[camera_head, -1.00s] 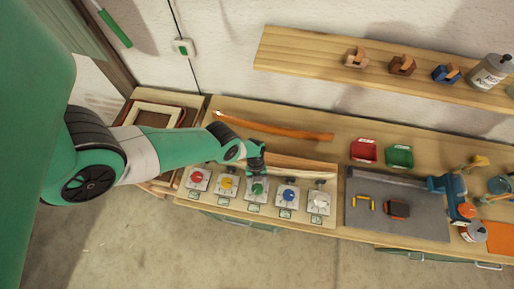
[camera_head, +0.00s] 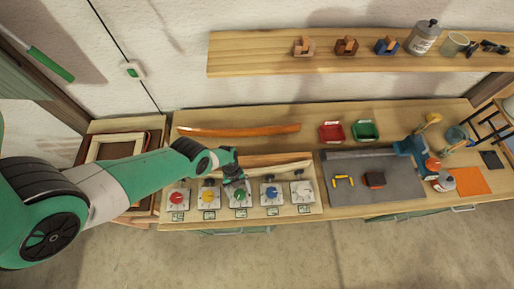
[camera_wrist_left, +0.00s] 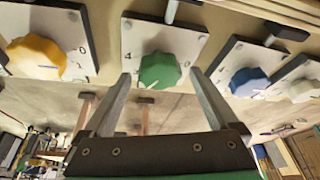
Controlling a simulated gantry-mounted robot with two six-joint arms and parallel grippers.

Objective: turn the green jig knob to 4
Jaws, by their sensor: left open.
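The green jig knob (camera_head: 239,196) sits on a white dial plate, the middle one in a row at the bench's front edge. In the left wrist view the green knob (camera_wrist_left: 160,71) shows a white mark at its lower left; a small 4 is near the plate's upper left corner. My left gripper (camera_head: 235,178) is just above and behind the knob in the head view. In the left wrist view my left gripper (camera_wrist_left: 159,77) is open, with one finger on each side of the green knob. I cannot tell whether the fingers touch it. My right gripper is not in view.
A yellow knob (camera_wrist_left: 36,58) and a blue knob (camera_wrist_left: 248,81) flank the green one closely. Red (camera_head: 177,198) and white (camera_head: 304,189) knobs end the row. Pale laths (camera_head: 270,164) lie behind the plates, and an orange bent lath (camera_head: 240,130) lies farther back.

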